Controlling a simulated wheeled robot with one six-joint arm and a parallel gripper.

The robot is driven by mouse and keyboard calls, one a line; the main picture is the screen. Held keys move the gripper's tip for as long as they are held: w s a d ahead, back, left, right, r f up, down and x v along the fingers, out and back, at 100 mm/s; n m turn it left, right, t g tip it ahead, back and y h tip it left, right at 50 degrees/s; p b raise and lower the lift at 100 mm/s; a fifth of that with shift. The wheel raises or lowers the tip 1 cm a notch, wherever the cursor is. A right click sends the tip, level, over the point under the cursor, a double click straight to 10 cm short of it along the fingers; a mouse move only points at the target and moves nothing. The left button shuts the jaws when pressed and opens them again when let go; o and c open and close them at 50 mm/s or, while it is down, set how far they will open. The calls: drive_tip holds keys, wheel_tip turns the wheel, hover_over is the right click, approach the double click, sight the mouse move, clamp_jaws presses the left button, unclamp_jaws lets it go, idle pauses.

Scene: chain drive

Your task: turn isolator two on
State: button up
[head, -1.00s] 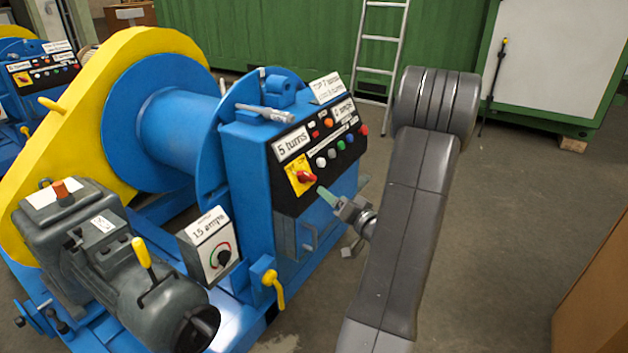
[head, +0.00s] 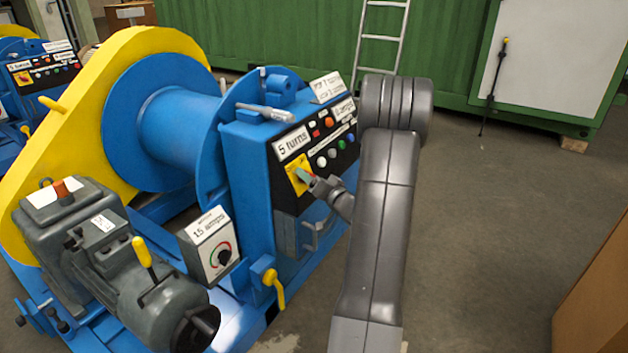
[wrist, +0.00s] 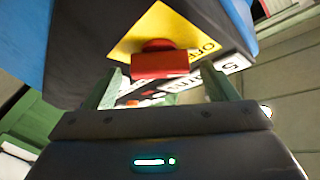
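The isolator is a red knob (wrist: 160,62) on a yellow plate (wrist: 165,28) on the front panel of the near blue winch. The plate also shows in the head view (head: 292,171), where my gripper covers the knob. My gripper (head: 305,177) is at the panel. In the wrist view my gripper (wrist: 161,74) is open, with one green finger on each side of the red knob. I cannot tell whether the fingers touch it. "OFF" is partly readable on the plate; the knob's setting is unclear. No number two is readable beside this isolator.
A ladder (head: 380,45) leans behind.

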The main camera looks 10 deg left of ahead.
drive_tip(key=c, duration=0.8)
drive_tip(key=shift+c, duration=0.2)
